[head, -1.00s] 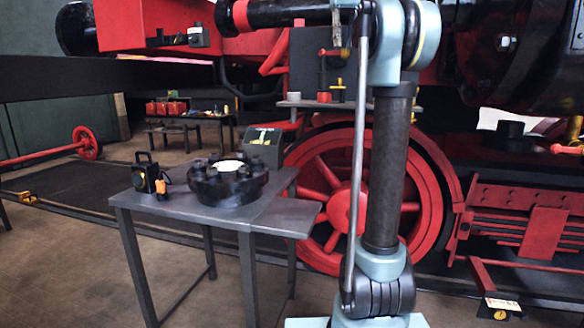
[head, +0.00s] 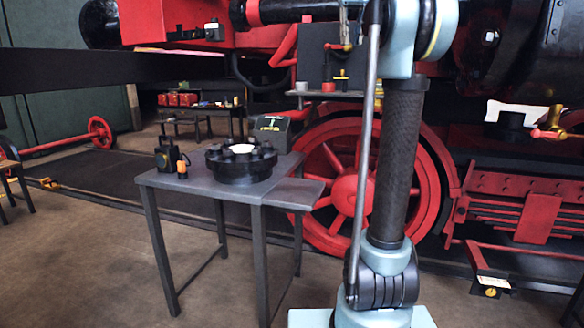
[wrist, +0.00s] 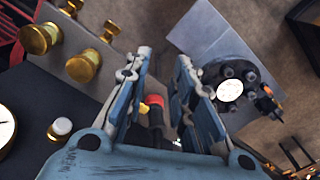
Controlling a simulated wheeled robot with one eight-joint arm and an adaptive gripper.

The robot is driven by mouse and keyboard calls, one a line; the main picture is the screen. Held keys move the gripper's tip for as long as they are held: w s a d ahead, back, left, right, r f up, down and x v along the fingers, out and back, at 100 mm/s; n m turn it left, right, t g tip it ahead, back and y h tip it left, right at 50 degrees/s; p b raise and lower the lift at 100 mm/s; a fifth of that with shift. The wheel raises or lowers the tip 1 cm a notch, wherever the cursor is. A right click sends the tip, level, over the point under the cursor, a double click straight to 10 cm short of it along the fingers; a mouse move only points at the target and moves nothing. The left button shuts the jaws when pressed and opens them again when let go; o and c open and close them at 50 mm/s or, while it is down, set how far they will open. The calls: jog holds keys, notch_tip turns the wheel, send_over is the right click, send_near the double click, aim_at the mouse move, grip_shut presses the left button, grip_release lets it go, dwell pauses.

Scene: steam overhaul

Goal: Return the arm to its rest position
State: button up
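My arm (head: 395,160) stands upright in the right half of the head view. Its upper part bends at a pale blue joint at the top, and a thin rod runs along its front. My gripper (wrist: 165,58) shows in the wrist view with its two blue-grey fingers apart. Nothing is clamped between them. A red-tipped dark part (wrist: 154,105) shows in the gap, and I cannot tell how far behind the fingers it lies. The gripper itself cannot be made out in the head view.
A grey table (head: 275,193) left of my arm carries a dark bolted flange (head: 240,170) and a small lantern (head: 168,150). The locomotive's red wheel (head: 345,185) stands close behind. Brass knobs (wrist: 85,67) lie left of the fingers in the wrist view. Open floor (head: 90,270) is at left.

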jog(key=s+f, duration=0.9)
jog(key=f, duration=1)
jog(key=s+f+m+t, duration=0.1)
jog(key=s+f, duration=0.8)
jog(key=f, duration=1.1)
jog(key=s+f+t, duration=0.1)
jog(key=s+f, duration=0.8)
jog(key=f, duration=1)
jog(key=shift+s+d+f, duration=0.15)
jog(key=shift+d+f, duration=0.05)
jog(key=shift+d, duration=0.1)
